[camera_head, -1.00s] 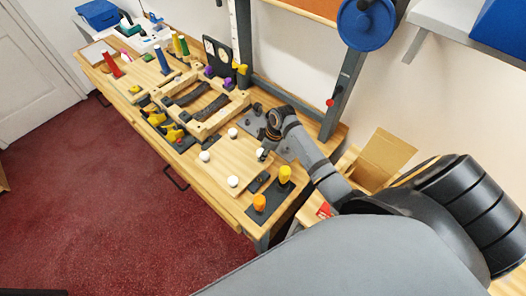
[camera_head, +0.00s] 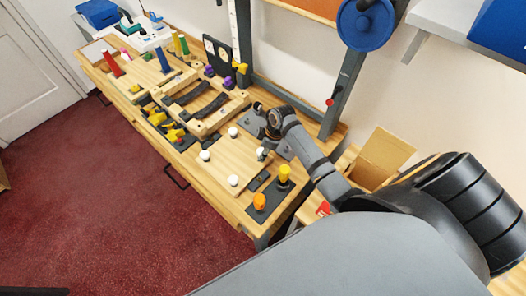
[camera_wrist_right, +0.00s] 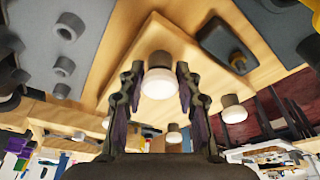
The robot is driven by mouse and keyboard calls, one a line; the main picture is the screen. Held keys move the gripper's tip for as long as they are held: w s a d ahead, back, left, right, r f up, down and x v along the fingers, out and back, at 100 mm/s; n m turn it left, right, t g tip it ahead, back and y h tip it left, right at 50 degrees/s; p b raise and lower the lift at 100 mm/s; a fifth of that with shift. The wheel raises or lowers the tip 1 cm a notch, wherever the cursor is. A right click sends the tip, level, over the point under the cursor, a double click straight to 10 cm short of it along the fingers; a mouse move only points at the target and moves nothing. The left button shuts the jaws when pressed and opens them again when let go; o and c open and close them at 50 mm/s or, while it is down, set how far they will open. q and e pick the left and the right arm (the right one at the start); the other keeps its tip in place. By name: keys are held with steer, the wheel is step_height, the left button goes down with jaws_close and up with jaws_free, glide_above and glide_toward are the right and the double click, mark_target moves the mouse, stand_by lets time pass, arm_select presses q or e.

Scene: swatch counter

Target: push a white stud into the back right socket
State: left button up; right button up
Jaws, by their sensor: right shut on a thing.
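My right gripper (camera_head: 265,147) reaches down at the back right corner of a light wood board (camera_head: 232,157). In the right wrist view its two fingers (camera_wrist_right: 158,88) stand on either side of a white stud (camera_wrist_right: 158,82) with a grey collar. The gripper is shut on this stud, which is upright at the board's corner. How deep the stud sits in its socket I cannot tell. Other white studs stand at the back left (camera_head: 232,131), front left (camera_head: 204,155) and front right (camera_head: 233,180) of the board. My left gripper is not in view.
A dark base with a yellow knob (camera_head: 284,173) and an orange knob (camera_head: 259,201) stands right of the board. Grey plates lie behind my gripper. A wooden frame (camera_head: 205,128) with dark pieces stands to the left. An open cardboard box (camera_head: 385,155) is at the right.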

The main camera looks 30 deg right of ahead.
steer(key=shift+f, duration=0.25)
steer(key=o, duration=0.9)
steer(key=shift+o, duration=0.4)
steer(key=shift+o, duration=1.2)
step_height(320, 180, up, 4)
steer(key=p, duration=0.3)
steer(key=shift+f, duration=0.2)
steer(key=shift+r+p, duration=0.45)
steer(key=shift+r, duration=0.75)
